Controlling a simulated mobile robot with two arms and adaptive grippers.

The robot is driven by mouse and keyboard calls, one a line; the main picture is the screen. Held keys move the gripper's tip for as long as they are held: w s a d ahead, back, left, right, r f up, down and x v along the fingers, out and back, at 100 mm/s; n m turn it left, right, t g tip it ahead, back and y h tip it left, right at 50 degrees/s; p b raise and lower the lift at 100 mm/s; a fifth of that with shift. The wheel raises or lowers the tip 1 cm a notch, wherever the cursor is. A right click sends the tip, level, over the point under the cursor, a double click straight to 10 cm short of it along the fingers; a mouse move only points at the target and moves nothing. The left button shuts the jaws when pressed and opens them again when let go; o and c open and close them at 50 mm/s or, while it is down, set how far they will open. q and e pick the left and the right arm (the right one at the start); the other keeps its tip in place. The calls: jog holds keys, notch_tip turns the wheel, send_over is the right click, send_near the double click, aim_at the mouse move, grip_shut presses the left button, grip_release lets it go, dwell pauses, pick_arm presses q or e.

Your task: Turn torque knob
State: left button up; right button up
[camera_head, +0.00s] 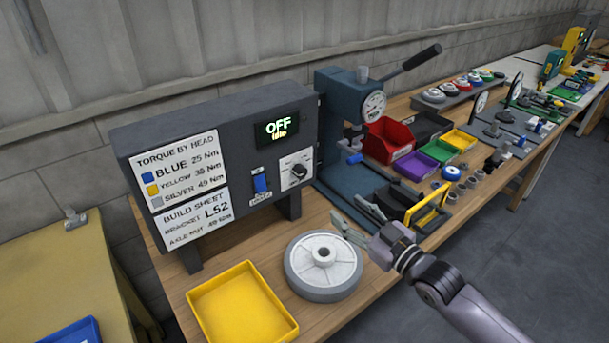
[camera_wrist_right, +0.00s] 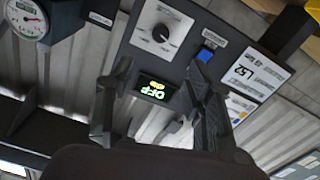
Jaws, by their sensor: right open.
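The torque knob (camera_head: 298,171) is a dark dial on a white plate at the right of the grey control box (camera_head: 240,200). It also shows in the right wrist view (camera_wrist_right: 161,33), upside down, beyond the fingers. The box's display (camera_head: 277,130) reads OFF and Idle. A blue switch (camera_head: 260,183) sits left of the knob. My right gripper (camera_head: 354,226) is open and empty, in front of the box and below right of the knob, apart from it. In the right wrist view its two fingers (camera_wrist_right: 160,90) are spread, with the display between them. My left gripper is not in view.
A white wheel (camera_head: 323,262) and a yellow tray (camera_head: 240,305) lie on the bench before the box. A press with a gauge (camera_head: 374,105) stands right of it. Coloured bins (camera_head: 410,167) and tools fill the bench farther right.

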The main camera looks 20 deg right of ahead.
aim_at(303, 174)
jog(key=p+x, duration=0.2)
jog(key=x, duration=1.5)
jog(key=shift+f, duration=0.1)
jog(key=shift+c, duration=0.3)
grip_shut()
